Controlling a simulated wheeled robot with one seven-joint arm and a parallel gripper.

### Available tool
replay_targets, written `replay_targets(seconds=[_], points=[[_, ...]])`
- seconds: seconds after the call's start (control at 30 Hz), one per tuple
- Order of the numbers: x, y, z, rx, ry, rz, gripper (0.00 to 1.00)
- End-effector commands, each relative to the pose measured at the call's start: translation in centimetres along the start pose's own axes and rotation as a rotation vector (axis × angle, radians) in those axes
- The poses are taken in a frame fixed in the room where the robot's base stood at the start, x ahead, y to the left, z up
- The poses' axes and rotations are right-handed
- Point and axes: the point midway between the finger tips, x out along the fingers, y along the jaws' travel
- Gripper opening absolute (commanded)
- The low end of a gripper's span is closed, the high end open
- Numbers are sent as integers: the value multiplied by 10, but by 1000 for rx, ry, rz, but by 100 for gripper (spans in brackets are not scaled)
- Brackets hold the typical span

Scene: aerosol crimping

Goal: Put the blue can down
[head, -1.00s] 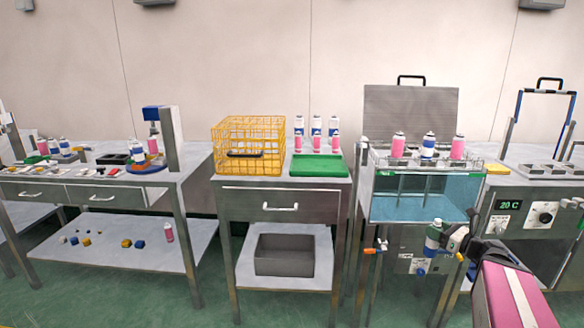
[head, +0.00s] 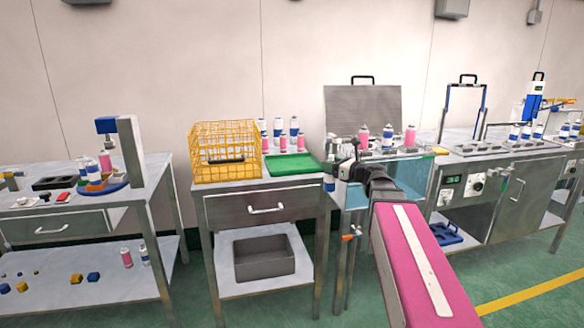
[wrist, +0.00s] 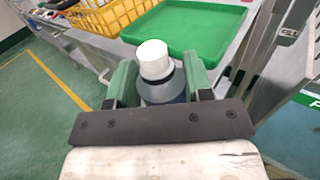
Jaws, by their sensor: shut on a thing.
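My gripper (wrist: 158,82) is shut on the blue can (wrist: 163,92). Its green-padded fingers stand on either side of the can. The can's white cap (wrist: 153,58) points up, and its lower body is hidden behind the dark gripper bar. In the head view the can (head: 329,182) hangs at the left front of the water bath, by the gap between bath and middle table, partly hidden by my gripper (head: 342,172). In the wrist view the green tray (wrist: 190,30) lies beyond the can.
The green tray (head: 292,166) lies on the middle table, with several pink and blue cans behind it and a yellow wire basket (head: 224,152) to its left. The water bath (head: 410,178) has more cans at its back. The tray surface looks empty.

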Motion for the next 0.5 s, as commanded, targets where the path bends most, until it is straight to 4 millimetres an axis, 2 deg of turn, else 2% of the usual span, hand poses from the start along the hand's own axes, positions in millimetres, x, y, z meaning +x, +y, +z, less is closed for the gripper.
replay_targets(seconds=[0.03, 0.3, 0.5], points=[[13, -1, 18, -5, -3, -2, 6], [60, 8, 98, -4, -3, -30, 6], [78, 16, 136, -1, -1, -44, 6]])
